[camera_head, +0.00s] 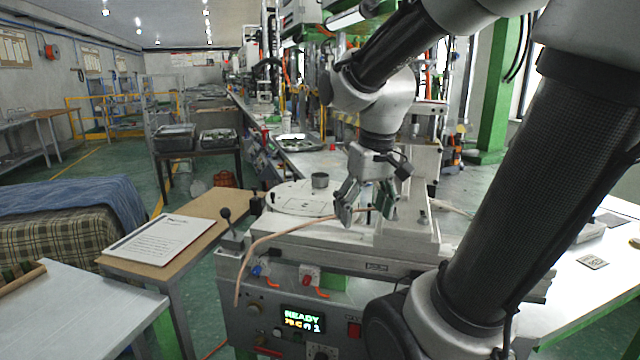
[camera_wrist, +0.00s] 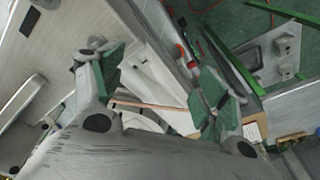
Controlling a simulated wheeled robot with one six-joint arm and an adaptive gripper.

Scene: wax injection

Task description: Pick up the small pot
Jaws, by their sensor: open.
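The small pot (camera_head: 320,180) is a short grey metal cylinder. It stands upright on the white round plate (camera_head: 290,203) on top of the machine in the head view. My gripper (camera_head: 366,214) is open, to the right of the pot and nearer the camera, with its fingers pointing down. It is apart from the pot. In the wrist view my gripper (camera_wrist: 160,88) shows its two green-padded fingers spread wide with no object held between them. I cannot make out the pot in the wrist view.
A thin copper-coloured tube (camera_head: 290,233) arches across the machine front close to my fingers. A brown table with a paper sheet (camera_head: 160,238) is further left. A tray (camera_head: 298,143) lies behind the pot.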

